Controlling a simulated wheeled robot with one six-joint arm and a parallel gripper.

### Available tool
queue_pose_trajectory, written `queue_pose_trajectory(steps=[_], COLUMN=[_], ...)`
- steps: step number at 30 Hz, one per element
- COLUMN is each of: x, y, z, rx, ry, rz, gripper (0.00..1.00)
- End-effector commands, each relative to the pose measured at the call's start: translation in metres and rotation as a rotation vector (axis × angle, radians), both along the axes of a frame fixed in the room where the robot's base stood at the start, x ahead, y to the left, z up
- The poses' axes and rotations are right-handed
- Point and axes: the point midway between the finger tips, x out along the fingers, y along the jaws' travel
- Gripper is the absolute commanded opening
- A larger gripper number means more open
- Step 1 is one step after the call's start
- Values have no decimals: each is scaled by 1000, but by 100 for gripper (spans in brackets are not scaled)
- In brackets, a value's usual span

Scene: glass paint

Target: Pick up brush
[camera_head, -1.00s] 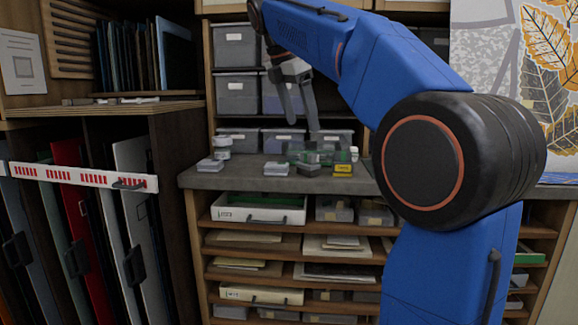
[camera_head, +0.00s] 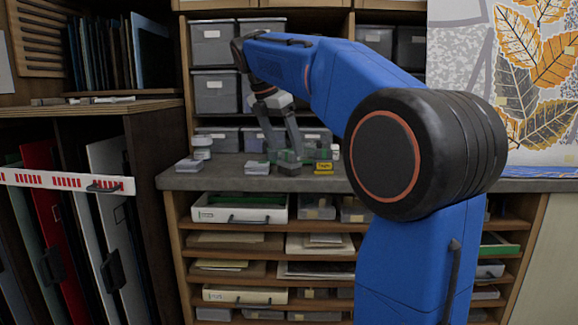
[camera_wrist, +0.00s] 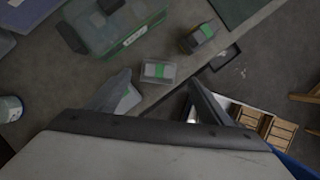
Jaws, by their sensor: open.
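I cannot make out a brush in either view. My gripper (camera_head: 284,150) is open and points down over the grey counter (camera_head: 222,171), among small boxes. In the wrist view my gripper's (camera_wrist: 159,78) two fingers are spread apart, with nothing held between them.
A white jar (camera_head: 202,147) and a stack of small cases (camera_head: 188,166) stand left on the counter. A yellow box (camera_head: 324,168) is right of my gripper. Grey bins (camera_head: 216,92) stand behind. Below the counter edge are an open white drawer (camera_head: 240,214) and shelves.

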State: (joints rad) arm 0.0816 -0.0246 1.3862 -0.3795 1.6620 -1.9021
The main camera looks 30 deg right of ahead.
Motion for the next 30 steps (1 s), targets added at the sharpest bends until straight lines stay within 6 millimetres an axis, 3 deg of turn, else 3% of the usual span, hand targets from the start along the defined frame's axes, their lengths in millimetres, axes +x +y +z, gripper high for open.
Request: queue_pose_trajectory(steps=[8, 18, 27, 30], x=[2, 7, 7, 7], y=[-7, -22, -23, -23], z=[-16, -54, -57, -57], rx=[0, 1, 0, 0], ry=[1, 1, -1, -1], rz=[-1, -1, -1, -1], gripper=[73, 73, 73, 50])
